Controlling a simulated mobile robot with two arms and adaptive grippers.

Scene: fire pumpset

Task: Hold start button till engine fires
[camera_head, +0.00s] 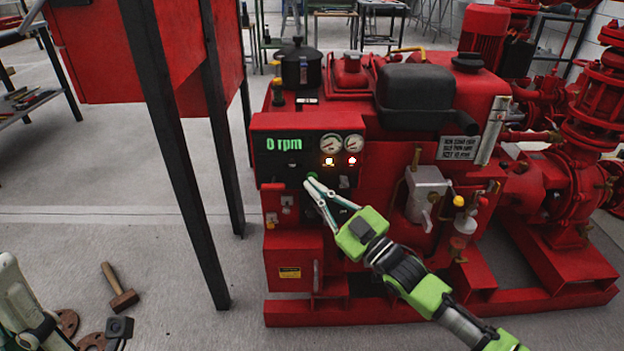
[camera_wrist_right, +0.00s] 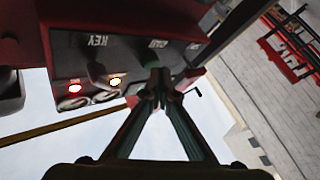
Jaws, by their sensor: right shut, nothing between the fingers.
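The red control panel (camera_head: 270,124) on the engine shows "0 rpm" (camera_head: 284,143) in green. An amber lamp (camera_head: 328,161) and a red lamp (camera_head: 351,160) are lit; they also show in the right wrist view, amber (camera_wrist_right: 115,81) and red (camera_wrist_right: 73,87). A small green button (camera_head: 311,177) is low on the panel. My right gripper (camera_head: 309,184) is shut and empty, its fingertips at this button; contact cannot be told. Part of my left gripper (camera_head: 30,310) seems to show at the lower left.
Two gauges (camera_head: 341,144) sit on the panel. A "KEY" switch (camera_wrist_right: 96,72) is near the lamps. A red tank on dark legs (camera_head: 172,130) stands left of the engine. A mallet (camera_head: 119,287) lies on the floor. Open floor lies between the legs and the tools.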

